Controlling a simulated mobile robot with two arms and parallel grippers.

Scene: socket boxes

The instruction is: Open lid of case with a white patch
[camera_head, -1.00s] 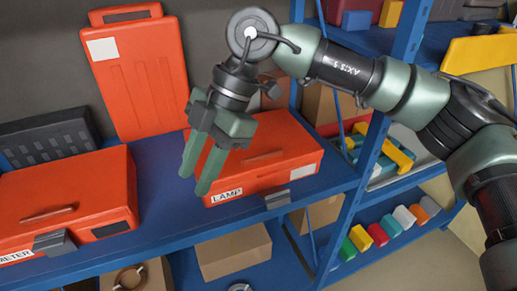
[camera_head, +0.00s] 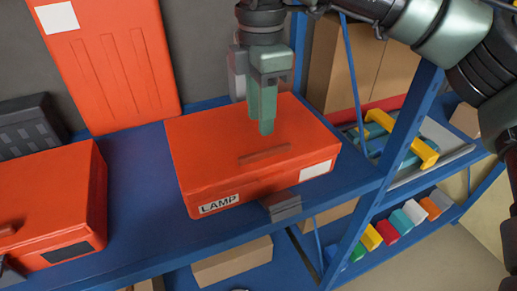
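The orange case labelled LAMP (camera_head: 240,160) lies closed on the blue shelf, with a white patch (camera_head: 316,170) on the right of its front and a grey latch (camera_head: 281,205) at its front edge. My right gripper (camera_head: 266,130) points down above the lid, over its back half. Its fingers look close together from this angle, and I cannot tell the gap between them or whether they touch the lid. My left gripper is out of view.
Another orange case (camera_head: 50,205) with a black patch lies at the left. An upright orange case (camera_head: 115,60) with a white patch leans on the back wall. A blue shelf post (camera_head: 400,130) stands at the right. Bare shelf (camera_head: 140,200) separates the two lying cases.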

